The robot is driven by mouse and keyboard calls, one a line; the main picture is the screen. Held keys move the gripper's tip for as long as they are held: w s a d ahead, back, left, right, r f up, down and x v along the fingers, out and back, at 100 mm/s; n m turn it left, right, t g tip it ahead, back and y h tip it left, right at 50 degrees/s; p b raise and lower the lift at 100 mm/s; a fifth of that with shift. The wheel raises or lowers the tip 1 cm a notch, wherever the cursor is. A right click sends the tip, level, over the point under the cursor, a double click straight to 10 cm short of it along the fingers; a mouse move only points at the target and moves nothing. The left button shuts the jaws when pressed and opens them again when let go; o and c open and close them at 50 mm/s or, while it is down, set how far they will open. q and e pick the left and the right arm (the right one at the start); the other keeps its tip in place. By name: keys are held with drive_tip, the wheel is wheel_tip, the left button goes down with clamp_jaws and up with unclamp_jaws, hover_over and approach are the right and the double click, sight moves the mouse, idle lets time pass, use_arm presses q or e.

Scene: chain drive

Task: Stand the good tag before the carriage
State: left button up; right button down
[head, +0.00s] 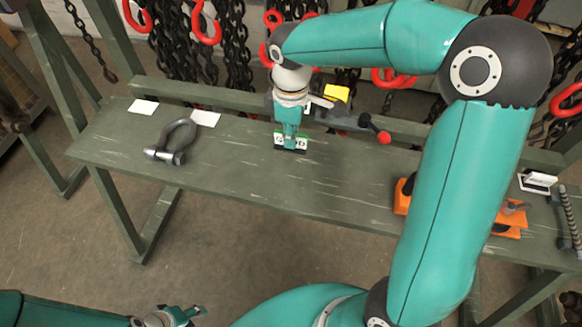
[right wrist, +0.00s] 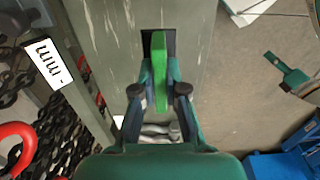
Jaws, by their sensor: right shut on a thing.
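The good tag (head: 290,142), a white plate marked GOOD with a green top edge and black base, is upright at the bench top in the head view. My right gripper (head: 289,130) is shut on it from above. In the right wrist view its green top edge (right wrist: 161,70) is between the fingers of my right gripper (right wrist: 161,95). I cannot tell whether its base touches the bench. An orange body (head: 402,197) is partly hidden behind my right arm; I cannot tell whether it is the carriage. My left gripper (head: 180,316) is low at the bottom edge, away from the bench.
The green bench (head: 230,175) holds a grey shackle (head: 174,142) and two white cards (head: 143,106) at the left. A red-knobbed lever (head: 378,131) and yellow part (head: 336,92) are behind my right gripper. A second tag (head: 537,181) stands far right. Chains hang behind.

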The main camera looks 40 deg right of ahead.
sight(291, 175)
wheel_tip(291, 175, down, 12)
drive_tip(key=shift+b, duration=0.35)
drive_tip(key=shift+f, duration=0.15)
drive_tip(key=c, duration=1.2)
unclamp_jaws()
drive_tip(key=shift+r, duration=0.2)
drive_tip(key=shift+r, duration=0.25)
wheel_tip(291, 175, up, 12)
drive_tip(key=shift+f+p, duration=0.25)
drive_tip(key=shift+p, duration=0.25)
